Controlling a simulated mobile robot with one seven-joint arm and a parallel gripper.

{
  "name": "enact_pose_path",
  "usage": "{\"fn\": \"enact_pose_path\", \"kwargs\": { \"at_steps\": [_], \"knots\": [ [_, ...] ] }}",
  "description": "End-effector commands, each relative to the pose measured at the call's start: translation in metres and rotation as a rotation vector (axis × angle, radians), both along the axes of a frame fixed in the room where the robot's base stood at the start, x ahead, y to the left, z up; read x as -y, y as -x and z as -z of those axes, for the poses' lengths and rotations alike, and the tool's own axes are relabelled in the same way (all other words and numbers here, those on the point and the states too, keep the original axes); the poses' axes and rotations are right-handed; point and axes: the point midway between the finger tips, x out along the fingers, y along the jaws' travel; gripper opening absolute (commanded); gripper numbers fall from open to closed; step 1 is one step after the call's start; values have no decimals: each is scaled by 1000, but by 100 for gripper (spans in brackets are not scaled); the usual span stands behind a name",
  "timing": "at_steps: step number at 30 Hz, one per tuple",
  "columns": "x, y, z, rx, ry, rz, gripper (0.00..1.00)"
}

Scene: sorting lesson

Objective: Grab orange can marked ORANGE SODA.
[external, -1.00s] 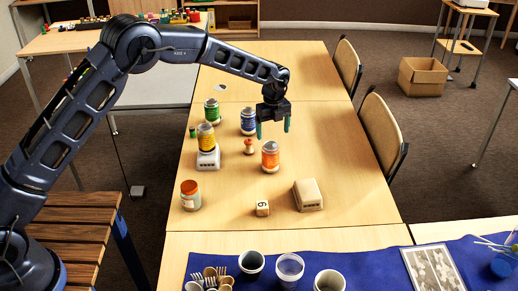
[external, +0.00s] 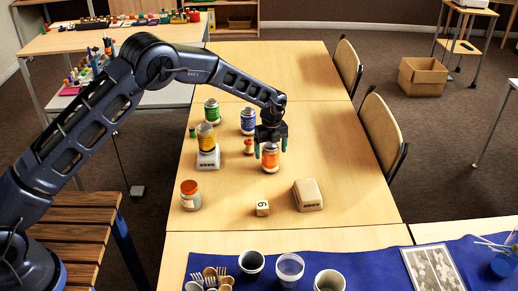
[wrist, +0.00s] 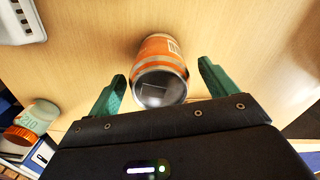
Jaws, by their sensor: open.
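The orange can (external: 270,160) stands upright on the table (external: 330,190), below my gripper (external: 270,152). In the wrist view the orange can (wrist: 160,62) shows its silver top and orange side, between and a little ahead of the two green fingertips (wrist: 160,82). My gripper is open, with a gap between each finger and the can. The writing on the can is too small to read. In the external view the gripper hides part of the can's top.
A yellow can (external: 206,137) stands on a white block (external: 208,159). A green can (external: 212,111), a blue can (external: 248,121) and a small red-and-wood figure (external: 248,146) stand nearby.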

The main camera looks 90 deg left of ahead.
Motion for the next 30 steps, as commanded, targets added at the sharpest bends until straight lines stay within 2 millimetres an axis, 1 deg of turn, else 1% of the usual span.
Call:
{"fn": "enact_pose_path", "kwargs": {
  "at_steps": [1, 3, 6, 12, 13, 15, 17, 18, 20, 27, 30],
  "knots": [
    [0, 1, 8, -1, 0, 0, 85],
    [0, 1, 17, -1, 0, 0, 85],
    [0, 1, 25, -1, 0, 0, 85],
    [-1, 1, 26, 1, 0, 0, 85],
    [-1, 1, 26, 1, 0, 0, 83],
    [-1, 1, 26, 1, 0, 0, 69],
    [-1, 1, 26, 1, 0, 0, 57],
    [0, 1, 26, 1, 0, 0, 49],
    [0, 1, 26, 1, 0, 0, 38],
    [-1, 1, 25, 1, 0, 0, 37],
    [-1, 0, 22, 2, -1, 0, 37]
  ]
}}
